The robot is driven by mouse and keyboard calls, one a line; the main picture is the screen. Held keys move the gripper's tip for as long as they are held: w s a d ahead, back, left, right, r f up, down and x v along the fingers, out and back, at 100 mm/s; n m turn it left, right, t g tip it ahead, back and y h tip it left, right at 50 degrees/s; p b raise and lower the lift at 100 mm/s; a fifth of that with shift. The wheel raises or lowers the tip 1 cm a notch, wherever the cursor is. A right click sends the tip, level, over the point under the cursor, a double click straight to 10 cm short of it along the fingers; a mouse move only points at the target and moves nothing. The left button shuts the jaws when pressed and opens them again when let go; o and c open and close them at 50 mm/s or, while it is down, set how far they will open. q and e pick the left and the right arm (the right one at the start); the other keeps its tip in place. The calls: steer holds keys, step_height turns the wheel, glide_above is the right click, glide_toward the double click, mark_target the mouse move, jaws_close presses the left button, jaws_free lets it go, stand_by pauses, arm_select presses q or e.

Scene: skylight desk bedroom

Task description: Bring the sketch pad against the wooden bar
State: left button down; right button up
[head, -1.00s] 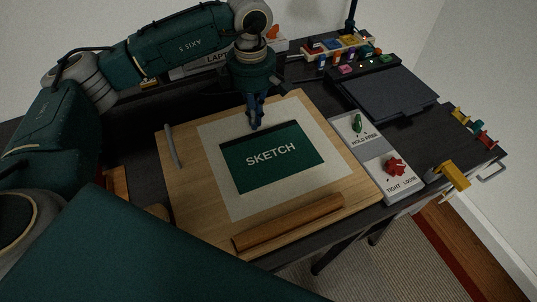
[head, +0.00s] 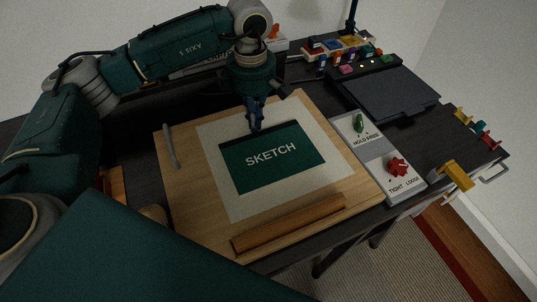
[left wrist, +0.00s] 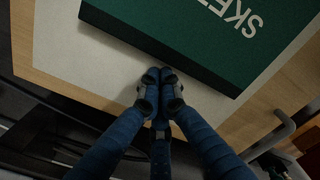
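The dark green sketch pad (head: 272,158), with white SKETCH lettering, lies flat on a pale sheet (head: 235,205) on a wooden board. The wooden bar (head: 288,224) lies along the board's near edge, with a strip of pale sheet and board between it and the pad. My left gripper (head: 256,128) points down at the pad's far edge, on the side away from the bar. In the left wrist view its blue fingertips (left wrist: 160,76) are together with nothing between them, close to the pad's edge (left wrist: 165,47). I cannot tell whether they touch it. My right gripper is not in view.
A grey panel with a green knob (head: 358,122) and a red knob (head: 397,167) sits right of the board. A curved grey handle (head: 171,146) is at its left. A dark flat device (head: 392,92) and a yellow clamp (head: 455,176) are farther right.

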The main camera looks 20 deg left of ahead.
mark_target(268, 148)
arm_select(q)
steer(key=shift+s+d+r, duration=0.1)
steer(key=shift+d, duration=0.05)
stand_by(0.3)
steer(key=shift+s+d+b, duration=0.15)
steer(key=shift+s+d, duration=1.15)
steer(key=shift+d, duration=0.2)
steer(key=shift+s+d+b, duration=0.15)
steer(key=shift+s+d, duration=1.15)
steer(key=shift+d, duration=0.15)
steer(key=shift+w+a+r+p, duration=0.25)
steer(key=shift+r+p, duration=0.35)
steer(key=shift+r, duration=0.75)
steer(key=shift+w+a+r+p, duration=0.25)
steer(key=shift+r+p, duration=0.4)
steer(key=shift+r, duration=0.7)
steer(key=shift+w+a+r+p, duration=0.2)
steer(key=shift+r+p, duration=0.4)
steer(key=shift+r, duration=0.75)
steer(key=shift+s+f, duration=0.1)
steer(key=shift+f, duration=0.05)
